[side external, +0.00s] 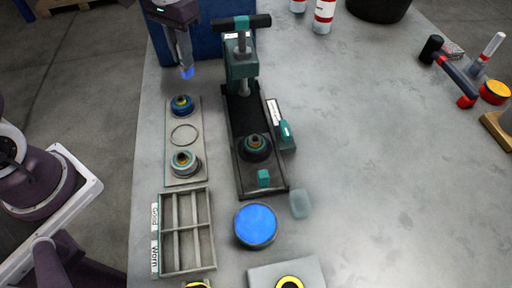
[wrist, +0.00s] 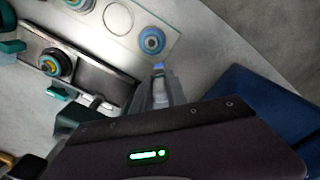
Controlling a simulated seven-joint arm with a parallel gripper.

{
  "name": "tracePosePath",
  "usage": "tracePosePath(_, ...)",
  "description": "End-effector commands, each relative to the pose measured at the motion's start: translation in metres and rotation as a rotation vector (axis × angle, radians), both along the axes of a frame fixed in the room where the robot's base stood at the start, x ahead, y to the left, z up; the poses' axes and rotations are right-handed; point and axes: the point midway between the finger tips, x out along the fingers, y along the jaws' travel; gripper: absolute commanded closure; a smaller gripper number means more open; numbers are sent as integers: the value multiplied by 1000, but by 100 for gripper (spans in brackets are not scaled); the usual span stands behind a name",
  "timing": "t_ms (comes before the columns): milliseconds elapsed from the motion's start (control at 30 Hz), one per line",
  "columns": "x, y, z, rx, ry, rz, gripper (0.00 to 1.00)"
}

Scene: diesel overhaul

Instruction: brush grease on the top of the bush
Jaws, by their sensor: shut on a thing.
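My gripper (side external: 178,42) is shut on a brush with a blue tip (side external: 187,73), which points down; the fingers hide most of its handle. The tip hangs above and behind a round blue-topped bush part (side external: 182,105) at the far end of a pale plate. In the wrist view the brush tip (wrist: 158,67) is close to that part (wrist: 151,40), with a visible gap in the picture. A similar stepped part (side external: 184,162) with an orange centre sits at the plate's near end. A third (side external: 256,146) is in the press. An open tin of blue grease (side external: 256,226) stands at the front.
A teal-headed press (side external: 240,70) with a black T-handle stands right of the plate. A blue box (side external: 190,45) is behind. A divided tray (side external: 187,232) labelled Good and Worn lies in front. A hammer (side external: 447,70) lies at the right; the table's middle right is clear.

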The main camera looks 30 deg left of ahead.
Motion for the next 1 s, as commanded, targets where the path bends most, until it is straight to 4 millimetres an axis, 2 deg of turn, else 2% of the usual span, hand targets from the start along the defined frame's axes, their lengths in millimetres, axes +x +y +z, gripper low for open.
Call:
tracePosePath(733, 1, 0, 5, 0, -1, 0, 100)
tracePosePath(767, 1, 0, 11, 1, -4, 0, 100)
tracePosePath(867, 2, 0, 47, 2, -11, 0, 100)
tracePosePath(1000, 3, 1, 115, 2, -13, 0, 100)
